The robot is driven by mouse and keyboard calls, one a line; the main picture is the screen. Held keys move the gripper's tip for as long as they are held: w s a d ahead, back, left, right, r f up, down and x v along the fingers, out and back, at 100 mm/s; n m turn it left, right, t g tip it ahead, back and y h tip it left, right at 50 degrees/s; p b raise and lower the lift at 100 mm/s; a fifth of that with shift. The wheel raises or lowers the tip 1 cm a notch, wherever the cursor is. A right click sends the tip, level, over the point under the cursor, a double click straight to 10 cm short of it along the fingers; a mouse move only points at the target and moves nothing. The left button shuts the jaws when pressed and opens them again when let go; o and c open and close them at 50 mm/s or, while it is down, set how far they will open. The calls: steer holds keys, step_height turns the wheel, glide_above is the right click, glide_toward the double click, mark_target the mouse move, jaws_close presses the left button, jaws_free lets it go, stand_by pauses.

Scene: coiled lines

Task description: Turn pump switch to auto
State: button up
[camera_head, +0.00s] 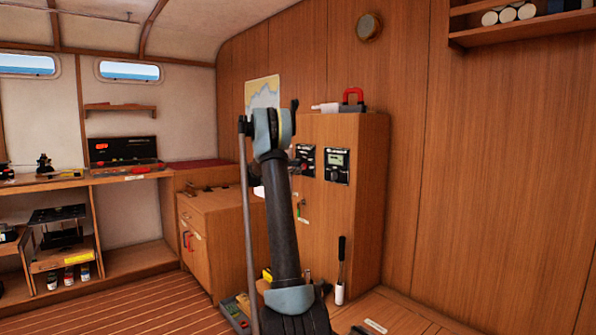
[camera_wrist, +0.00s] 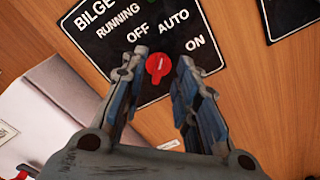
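The pump switch is a red rotary knob (camera_wrist: 158,68) on a black panel (camera_wrist: 108,42) marked BILGE, RUNNING, OFF, AUTO and ON. The panel looks tilted in the wrist view. I cannot tell for certain which label the knob points to. My gripper (camera_wrist: 161,58) is open, its fingertips on either side of the knob and nothing seen held. Whether they touch the knob is unclear. In the head view the bilge panel (camera_head: 308,152) is on the wooden cabinet front, partly behind my arm, which hides most of the gripper.
A second black panel with a small display (camera_head: 337,164) is to the right on the same cabinet (camera_head: 362,205). A red-handled item (camera_head: 353,97) lies on top. A pale box-like thing (camera_wrist: 62,98) is at left in the wrist view. A black-handled tool (camera_head: 340,268) stands below.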

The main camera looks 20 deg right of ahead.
steer(key=v, duration=0.9)
steer(key=shift+a, duration=0.35)
steer(key=s+a+f+m+g+y, duration=0.1)
steer(key=s+f+m+y, duration=0.15)
steer(key=s, duration=0.85)
steer(key=s+a+f+m+g+y, duration=0.1)
steer(key=s+a+m+y, duration=0.15)
steer(key=s, duration=0.75)
steer(key=s+a+f+m+g+y, duration=0.1)
steer(key=s+f+m+y, duration=0.15)
steer(key=s, duration=0.85)
steer(key=s+a+f+m+y, duration=0.1)
steer(key=s+a+f+y, duration=0.2)
steer(key=s, duration=0.7)
steer(key=s+a+f+m+y, duration=0.2)
steer(key=s+a+f+y, duration=0.1)
steer(key=s+a+f, duration=0.4)
steer(key=s+a+f+m+g+y, duration=0.1)
steer(key=s+a+f+m+y, duration=0.1)
steer(key=s+a+f, duration=0.4)
steer(key=s+f+y, duration=0.1)
steer(key=s+f, duration=0.4)
steer(key=s, duration=0.3)
steer(key=shift+s+y, duration=0.1)
steer(key=shift+y, duration=0.15)
